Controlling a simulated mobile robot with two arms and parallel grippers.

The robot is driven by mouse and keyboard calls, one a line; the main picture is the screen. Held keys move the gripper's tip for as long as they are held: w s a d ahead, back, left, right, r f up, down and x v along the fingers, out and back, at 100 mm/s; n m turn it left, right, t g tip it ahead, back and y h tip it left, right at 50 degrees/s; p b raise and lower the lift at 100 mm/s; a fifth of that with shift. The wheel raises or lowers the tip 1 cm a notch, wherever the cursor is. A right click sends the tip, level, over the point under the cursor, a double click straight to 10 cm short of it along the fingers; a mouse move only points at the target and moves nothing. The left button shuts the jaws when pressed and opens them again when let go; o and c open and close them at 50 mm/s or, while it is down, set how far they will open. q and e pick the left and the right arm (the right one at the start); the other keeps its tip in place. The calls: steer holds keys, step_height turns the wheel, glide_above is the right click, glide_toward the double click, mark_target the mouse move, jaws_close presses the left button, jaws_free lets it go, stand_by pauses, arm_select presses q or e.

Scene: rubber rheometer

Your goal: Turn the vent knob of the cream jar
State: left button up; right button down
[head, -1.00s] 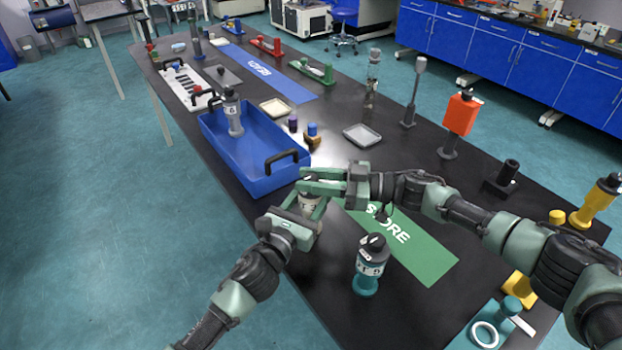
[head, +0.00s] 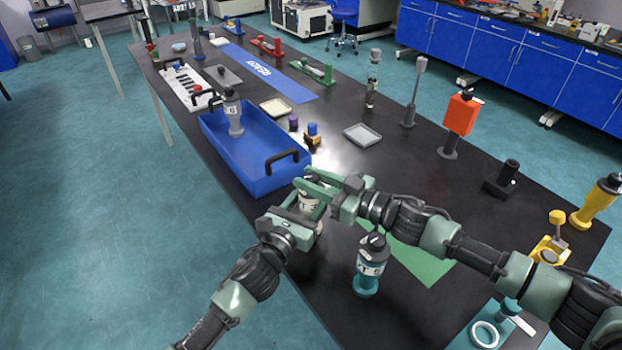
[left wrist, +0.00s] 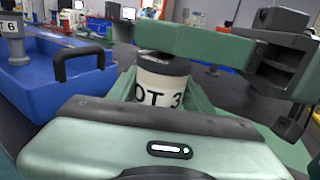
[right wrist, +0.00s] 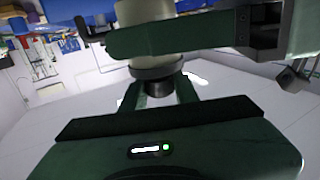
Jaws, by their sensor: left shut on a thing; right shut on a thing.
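My left gripper (head: 300,215) is shut around the jar's body. My right gripper (head: 318,186) is shut at the jar's top, crossing above the left one. In the right wrist view, the jar's dark top (right wrist: 157,78) sits between the right fingers. The vent knob itself is mostly hidden by the fingers, so its angle cannot be told.
The blue bin (head: 225,165) holds a grey jar (head: 233,115) and has a black handle near my grippers. A teal jar (head: 369,270) stands just right of my left arm. The green mat (head: 425,262) lies under my right arm. An orange block on a stand (head: 461,115) stands farther right.

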mark_target(312, 176)
steer(key=c, duration=1.1)
jaws_free()
steer(key=shift+o, duration=0.2)
steer(key=shift+r, duration=0.1)
step_height(312, 176, up, 10)
steer(key=shift+f, duration=0.1)
